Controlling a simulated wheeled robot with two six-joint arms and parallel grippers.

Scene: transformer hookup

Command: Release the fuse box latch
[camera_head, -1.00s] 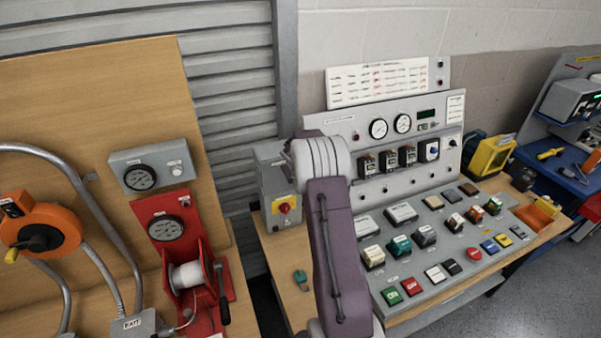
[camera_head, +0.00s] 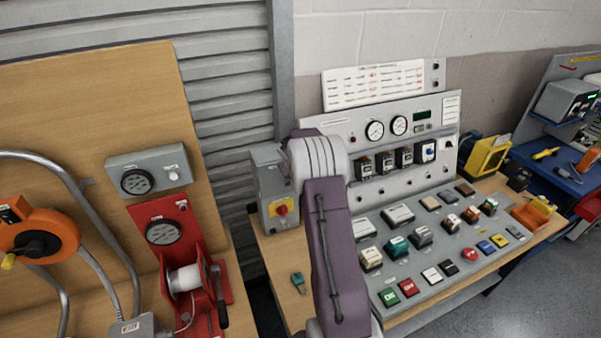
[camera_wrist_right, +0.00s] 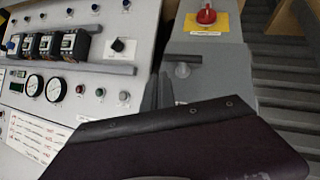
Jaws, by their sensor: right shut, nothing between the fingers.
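The grey fuse box (camera_head: 266,181) stands at the back left of the wooden bench, with a red knob on a yellow plate (camera_head: 281,211) on its front. My right arm (camera_head: 330,240) rises in front of it and covers its right part; its gripper is hidden in the head view. In the right wrist view the box (camera_wrist_right: 222,75) looks upside down, with the red knob (camera_wrist_right: 206,15) at the top and a grey latch handle with a pale pivot (camera_wrist_right: 183,69) below. My right gripper (camera_wrist_right: 160,90) shows as dark fingers, shut and empty, close beside the latch; contact is unclear. My left gripper is out of view.
A grey control panel (camera_head: 400,190) with gauges and several coloured blocks stands right of my arm. A small teal piece (camera_head: 298,283) lies on the bench. A red winch stand (camera_head: 205,285) and wooden board (camera_head: 95,110) are at left.

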